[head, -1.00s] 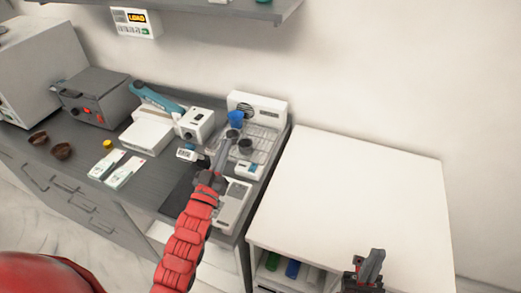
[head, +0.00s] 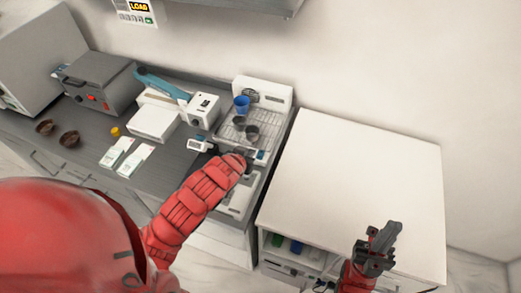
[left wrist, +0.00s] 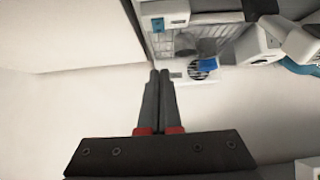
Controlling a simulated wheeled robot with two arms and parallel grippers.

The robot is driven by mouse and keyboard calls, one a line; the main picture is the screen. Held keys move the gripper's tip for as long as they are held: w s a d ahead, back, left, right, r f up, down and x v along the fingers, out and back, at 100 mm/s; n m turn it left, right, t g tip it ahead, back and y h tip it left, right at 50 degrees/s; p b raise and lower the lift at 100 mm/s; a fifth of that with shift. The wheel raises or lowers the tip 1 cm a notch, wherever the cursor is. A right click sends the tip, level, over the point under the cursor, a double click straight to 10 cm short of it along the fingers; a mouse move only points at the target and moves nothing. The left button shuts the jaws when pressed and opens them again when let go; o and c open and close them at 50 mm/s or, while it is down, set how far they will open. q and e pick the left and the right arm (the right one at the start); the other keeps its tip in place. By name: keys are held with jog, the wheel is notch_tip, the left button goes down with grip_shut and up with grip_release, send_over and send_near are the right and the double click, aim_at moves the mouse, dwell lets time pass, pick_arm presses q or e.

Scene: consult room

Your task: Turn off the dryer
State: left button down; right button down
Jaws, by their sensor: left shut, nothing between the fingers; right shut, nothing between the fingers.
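The dryer, seemingly the white unit with a round fan grille and wire rack (head: 270,95), stands at the right end of the grey counter. In the left wrist view its grille panel (left wrist: 184,72) is just right of my fingertips. A small white box with a blue part (head: 261,155) sits at its front right; it also shows in the left wrist view (left wrist: 166,12). My left gripper (left wrist: 160,74) is shut and empty; in the head view it is mostly hidden by my red forearm near the box. My right gripper (head: 385,238) is shut and empty over the white cabinet's front.
A blue cup (head: 241,103) and dark cups (head: 251,131) stand on the rack. A bare white cabinet top (head: 350,180) is to the right. A grey box with red knobs (head: 98,82), brown bowls (head: 69,138) and white packs (head: 130,158) are left. A shelf hangs above.

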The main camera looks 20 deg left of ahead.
pick_arm(q)
jog(key=b, duration=0.8)
send_over(259, 157)
notch_tip(259, 157, down, 6)
jog(key=shift+s+d+f, duration=0.1)
jog(key=shift+s+f, duration=0.05)
jog(key=shift+f, duration=0.05)
notch_tip(259, 157, down, 2)
jog(key=shift+f+p, duration=0.25)
jog(key=shift+p, duration=0.15)
jog(key=shift+f, duration=0.55)
jog(key=shift+w, duration=0.2)
